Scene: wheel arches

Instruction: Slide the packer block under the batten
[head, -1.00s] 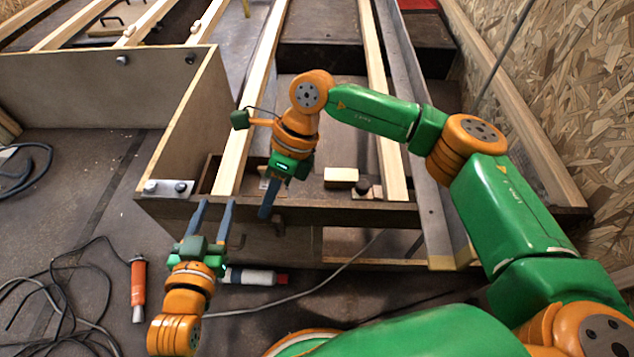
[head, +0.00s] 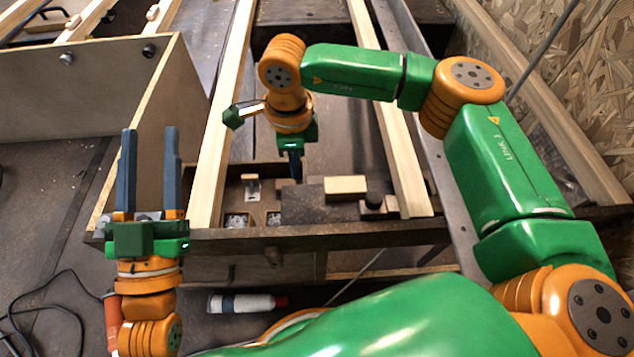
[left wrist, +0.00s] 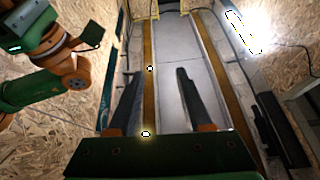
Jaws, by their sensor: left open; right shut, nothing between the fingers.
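Long pale battens run away from me, one on the left (head: 217,140) and one on the right (head: 398,165). A pale rectangular wood block (head: 345,186) lies between them behind the dark front rail. A smaller pale piece (head: 252,184) stands nearer the left batten; I cannot tell which is the packer block. My right gripper (head: 296,178) is shut and empty, pointing down between these two pieces. My left gripper (head: 148,132) is open and empty, left of the left batten, its fingers pointing away from me. Its spread fingers also show in the left wrist view (left wrist: 158,74).
The dark front rail (head: 350,235) crosses in front of the battens. A panelled box wall (head: 70,95) stands at the left. A white tube (head: 243,303) and black cable (head: 50,310) lie on the floor.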

